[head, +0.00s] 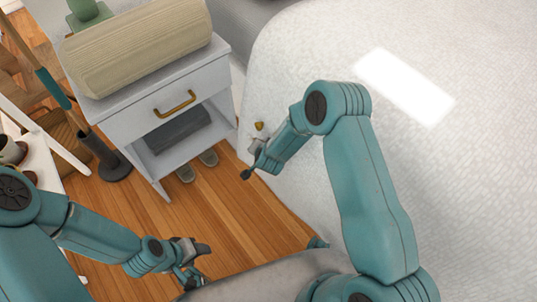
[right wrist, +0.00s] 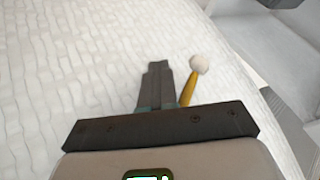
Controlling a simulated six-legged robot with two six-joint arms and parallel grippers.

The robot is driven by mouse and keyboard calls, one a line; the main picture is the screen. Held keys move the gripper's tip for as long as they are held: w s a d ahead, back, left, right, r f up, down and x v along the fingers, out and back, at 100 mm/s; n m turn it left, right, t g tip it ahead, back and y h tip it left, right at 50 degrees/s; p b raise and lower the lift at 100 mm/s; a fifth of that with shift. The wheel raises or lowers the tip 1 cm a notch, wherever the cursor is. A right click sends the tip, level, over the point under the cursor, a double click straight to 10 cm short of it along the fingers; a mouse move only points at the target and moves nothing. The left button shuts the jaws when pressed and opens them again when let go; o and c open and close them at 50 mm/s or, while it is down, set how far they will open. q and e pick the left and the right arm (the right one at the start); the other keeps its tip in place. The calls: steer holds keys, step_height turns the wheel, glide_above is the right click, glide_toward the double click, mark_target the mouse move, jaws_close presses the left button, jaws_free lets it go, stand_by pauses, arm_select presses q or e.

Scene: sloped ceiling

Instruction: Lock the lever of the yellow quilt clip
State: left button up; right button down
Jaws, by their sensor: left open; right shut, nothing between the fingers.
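The yellow quilt clip (head: 259,127) shows only as a small yellow piece at the bed's left edge in the head view, partly hidden by my right gripper (head: 259,158). In the right wrist view a yellow lever (right wrist: 188,90) with a pale round knob (right wrist: 200,64) stands just right of my shut, empty fingers (right wrist: 156,75). Whether they touch it I cannot tell. The clip's body is hidden behind the gripper. My left gripper (head: 198,265) is open and empty, low over the floor, well away from the clip.
The white quilted bed (head: 460,190) fills the right side. A white nightstand (head: 135,125) with a beige bolster (head: 135,48) stands to the left of it. Slippers (head: 185,173) lie under it. Open wooden floor (head: 215,210) lies between bed and nightstand.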

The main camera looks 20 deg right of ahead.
steer(key=shift+w+r+t+b, duration=0.4)
steer(key=shift+w+r+b, duration=0.1)
steer(key=shift+w, duration=0.15)
steer(key=shift+s, duration=0.15)
steer(key=shift+s+d+r+p, duration=0.25)
steer(key=shift+s+r+p, duration=0.05)
steer(key=shift+s+r, duration=0.15)
steer(key=p+v, duration=0.5)
steer(key=v, duration=1.1)
steer(key=shift+s, duration=0.25)
